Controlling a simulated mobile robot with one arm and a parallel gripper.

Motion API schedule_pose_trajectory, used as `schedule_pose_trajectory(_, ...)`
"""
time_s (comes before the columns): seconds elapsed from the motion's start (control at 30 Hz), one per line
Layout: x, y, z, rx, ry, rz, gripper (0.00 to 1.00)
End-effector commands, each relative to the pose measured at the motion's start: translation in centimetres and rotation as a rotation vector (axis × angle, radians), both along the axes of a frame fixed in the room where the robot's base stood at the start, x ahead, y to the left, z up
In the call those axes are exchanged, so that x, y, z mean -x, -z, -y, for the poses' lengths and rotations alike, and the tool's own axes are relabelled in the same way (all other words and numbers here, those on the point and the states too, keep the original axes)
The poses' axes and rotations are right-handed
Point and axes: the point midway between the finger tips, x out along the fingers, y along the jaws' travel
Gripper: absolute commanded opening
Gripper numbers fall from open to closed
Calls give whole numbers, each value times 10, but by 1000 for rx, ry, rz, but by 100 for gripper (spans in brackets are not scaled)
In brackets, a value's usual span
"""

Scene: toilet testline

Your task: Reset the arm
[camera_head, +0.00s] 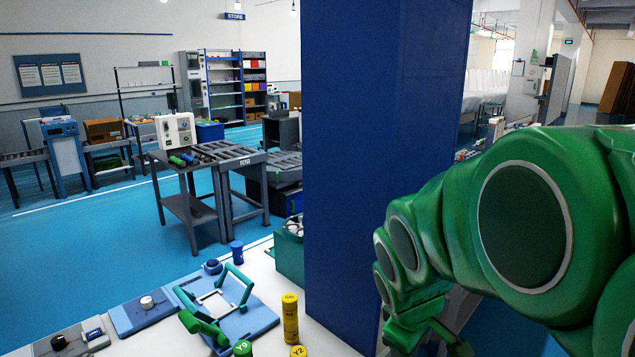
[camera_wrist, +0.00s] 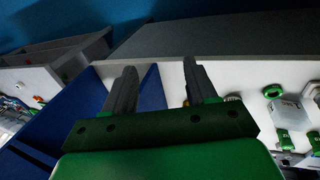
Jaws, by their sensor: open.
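My green arm fills the right of the head view, bent downward beside a tall blue column. My gripper shows in the wrist view (camera_wrist: 160,68) with its two grey fingers spread apart. Nothing is between the fingers. Beyond them are a white surface and a grey edge. In the head view the arm's lower end is partly cut off by the bottom edge, so the fingers are not clear there.
The tall blue column (camera_head: 378,150) stands close to my arm. A white worktop (camera_head: 262,275) holds a blue fixture with a green handle (camera_head: 230,305), yellow cylinders (camera_head: 290,318) and a blue cylinder (camera_head: 236,252). A blue panel (camera_wrist: 50,125) lies left of the gripper.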

Motion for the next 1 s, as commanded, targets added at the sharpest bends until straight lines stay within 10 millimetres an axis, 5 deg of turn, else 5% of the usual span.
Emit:
schedule_pose_trajectory(0.3,127,4,4,-140,479,-163,57)
schedule_pose_trajectory(0.5,187,6,-6,-191,698,-258,57)
schedule_pose_trajectory(0.6,202,6,-11,-203,758,-285,57)
schedule_pose_trajectory(1.0,203,6,-11,-204,762,-286,57)
